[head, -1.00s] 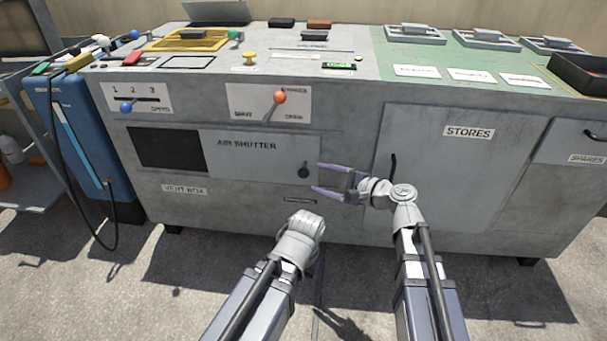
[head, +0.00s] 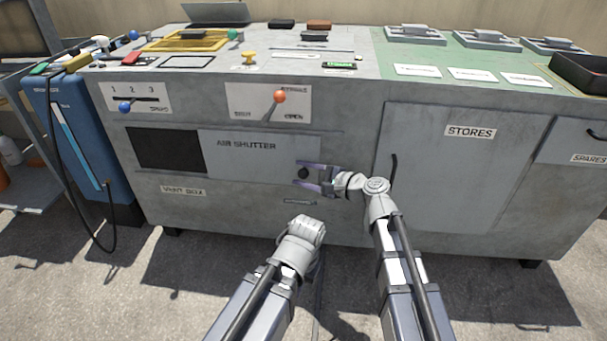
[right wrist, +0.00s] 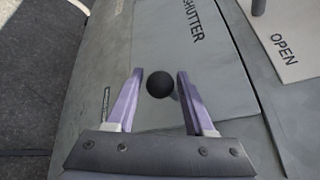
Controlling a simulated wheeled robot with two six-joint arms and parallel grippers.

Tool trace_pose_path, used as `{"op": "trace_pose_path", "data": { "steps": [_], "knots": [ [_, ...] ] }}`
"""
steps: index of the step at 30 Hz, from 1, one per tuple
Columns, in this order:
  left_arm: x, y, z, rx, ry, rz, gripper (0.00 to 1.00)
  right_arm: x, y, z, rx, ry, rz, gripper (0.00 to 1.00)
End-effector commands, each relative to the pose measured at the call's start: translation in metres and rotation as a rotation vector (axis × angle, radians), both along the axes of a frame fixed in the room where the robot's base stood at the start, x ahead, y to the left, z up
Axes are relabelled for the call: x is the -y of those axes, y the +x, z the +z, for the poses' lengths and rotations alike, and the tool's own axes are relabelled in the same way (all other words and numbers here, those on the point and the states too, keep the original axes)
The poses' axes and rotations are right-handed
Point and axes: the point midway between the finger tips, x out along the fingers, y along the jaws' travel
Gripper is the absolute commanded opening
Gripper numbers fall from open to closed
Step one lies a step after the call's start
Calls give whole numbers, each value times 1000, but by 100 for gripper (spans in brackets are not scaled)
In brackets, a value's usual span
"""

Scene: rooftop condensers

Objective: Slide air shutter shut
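The air shutter (head: 250,157) is a flat grey sliding panel on the front of the cabinet, lettered AIR SHUTTER. A dark opening (head: 165,150) shows uncovered at its left. The panel's round black knob (head: 303,173) is near its right end. My right gripper (head: 299,176) is open, with its purple fingers on either side of the knob. In the right wrist view the knob (right wrist: 159,84) lies between the fingertips, with a gap to each finger. My left arm (head: 300,245) reaches in low in front of the cabinet; its gripper's fingers cannot be made out.
A lever with an orange ball (head: 279,97) stands out above the shutter. A blue-knobbed speed slider (head: 125,107) is at upper left. The STORES door handle (head: 394,168) is right of my right gripper. A blue unit with a hose (head: 70,140) stands at left.

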Motion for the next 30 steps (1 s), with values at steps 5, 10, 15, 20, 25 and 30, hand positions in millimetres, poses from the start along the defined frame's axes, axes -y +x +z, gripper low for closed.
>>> {"op": "trace_pose_path", "data": {
  "steps": [5,10,15,20,25,30],
  "knots": [
    [0,0,0,0,0,0,0,0,0,0,0,0,0,32],
    [0,0,0,0,0,0,0,0,0,0,0,0,0,13],
    [0,0,0,0,0,0,0,0,0,0,0,0,0,0],
    [0,0,0,0,0,0,0,0,0,0,0,0,0,0],
    [0,0,0,0,0,0,0,0,0,0,1,-1,0,0],
    [0,0,0,0,0,0,0,0,0,0,0,-1,1,0]
  ]
}}
